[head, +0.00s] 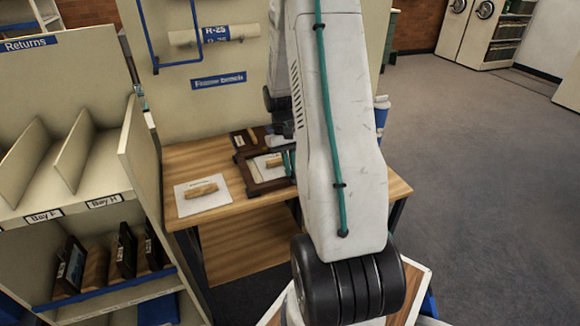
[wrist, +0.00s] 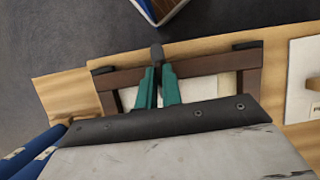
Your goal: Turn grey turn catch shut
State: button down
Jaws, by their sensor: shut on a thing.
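A brown wooden frame (wrist: 205,65) lies on the wooden bench in the wrist view, with a pale back panel (wrist: 200,88) inside it. A grey turn catch (wrist: 157,52) stands at the middle of the frame's far rail, pointing across it and out past its outer edge. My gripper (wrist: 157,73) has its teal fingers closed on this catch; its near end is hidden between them. Two more dark catches sit at the rail's left end (wrist: 103,71) and right end (wrist: 247,45). In the head view my arm hides most of the frame (head: 265,184) and the gripper.
Shelves (head: 75,200) stand close on the left. A white and blue container (head: 382,108) stands at right. The right floor is clear.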

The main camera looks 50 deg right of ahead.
jog(key=shift+m, duration=0.4)
jog(key=c, duration=1.6)
grip_release()
jog(key=shift+o, duration=0.2)
jog(key=v, duration=0.8)
jog(key=shift+s+f, duration=0.1)
